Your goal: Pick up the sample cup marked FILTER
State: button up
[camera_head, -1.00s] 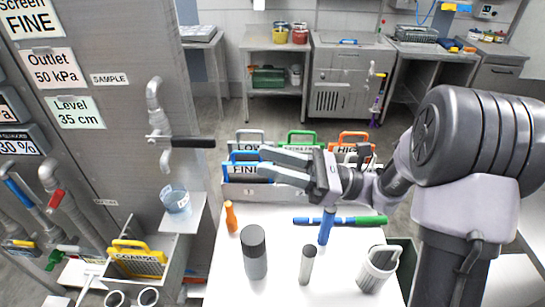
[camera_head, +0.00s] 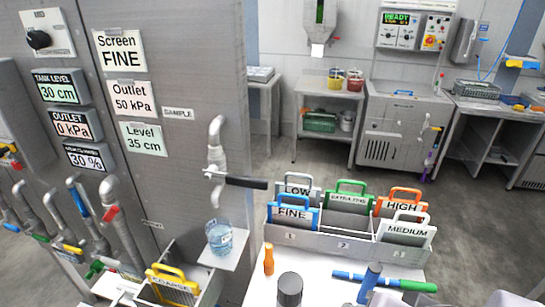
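A clear cup with bluish contents (camera_head: 219,236) stands on a small white shelf (camera_head: 237,250), below the sample tap (camera_head: 217,165) on the grey panel. There are marks on the cup's side, but I cannot read them as FILTER. The tap has a black lever handle (camera_head: 246,182) pointing right, and its spout ends above the cup.
A white table (camera_head: 320,268) holds an orange bottle (camera_head: 268,259), a dark-capped cylinder (camera_head: 289,290) and a blue-green marker-like rod (camera_head: 385,281). Behind them stands a rack (camera_head: 340,246) of handled screens. A yellow-handled COARSE screen (camera_head: 172,285) sits in a bin left below the cup.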

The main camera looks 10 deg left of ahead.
aim_at(219, 229)
jog(key=u, duration=1.25)
